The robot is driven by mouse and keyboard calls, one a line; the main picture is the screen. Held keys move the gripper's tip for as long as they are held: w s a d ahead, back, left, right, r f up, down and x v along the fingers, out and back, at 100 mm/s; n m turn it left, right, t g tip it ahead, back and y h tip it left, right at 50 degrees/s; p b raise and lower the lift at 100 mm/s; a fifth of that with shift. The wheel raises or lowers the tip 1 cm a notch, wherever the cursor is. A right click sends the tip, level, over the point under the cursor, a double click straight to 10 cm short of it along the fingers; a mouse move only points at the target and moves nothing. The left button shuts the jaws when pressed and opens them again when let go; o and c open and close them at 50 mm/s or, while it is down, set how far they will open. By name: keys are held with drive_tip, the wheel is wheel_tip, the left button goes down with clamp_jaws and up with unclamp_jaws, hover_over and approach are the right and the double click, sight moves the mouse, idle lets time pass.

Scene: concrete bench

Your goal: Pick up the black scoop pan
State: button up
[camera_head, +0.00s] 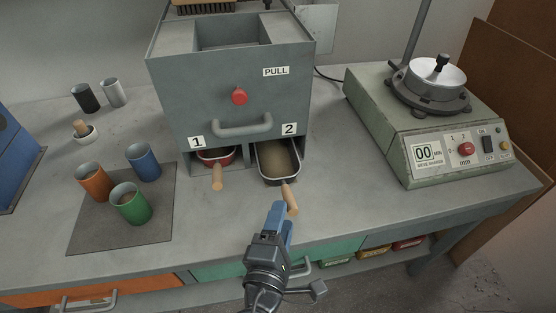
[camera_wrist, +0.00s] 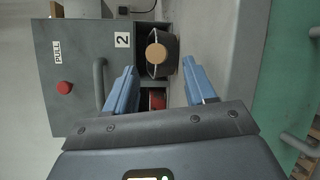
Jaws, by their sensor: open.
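The black scoop pan (camera_head: 266,177) sits in the opening marked 2 at the bottom right of the grey machine. It holds brownish material, and its wooden handle (camera_head: 290,198) points out toward the front. In the wrist view the pan's dark body (camera_wrist: 160,66) and the round end of its handle (camera_wrist: 156,53) show beyond the fingertips. My gripper (camera_head: 278,215) is open and empty, just in front of the handle. In the wrist view its blue fingers (camera_wrist: 159,72) are spread, with the handle end in line with the gap between them. I cannot tell the exact distance.
A red pan (camera_head: 215,157) sits in opening 1, left of the black pan. The grey machine (camera_head: 185,95) has a bar handle (camera_head: 243,127) above the openings. Several cups stand on a mat (camera_head: 92,235) at left. A sieve shaker (camera_head: 400,125) stands at right. Bench between is clear.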

sight(290, 198)
drive_tip(key=w, duration=0.2)
drive_tip(key=w+d+p, duration=0.1)
drive_tip(key=w, duration=0.2)
drive_tip(key=shift+w+d+f, duration=0.1)
drive_tip(key=shift+w, duration=0.05)
drive_tip(key=shift+w+f, duration=0.15)
drive_tip(key=shift+w, duration=0.35)
drive_tip(key=shift+c, duration=0.4)
clamp_jaws()
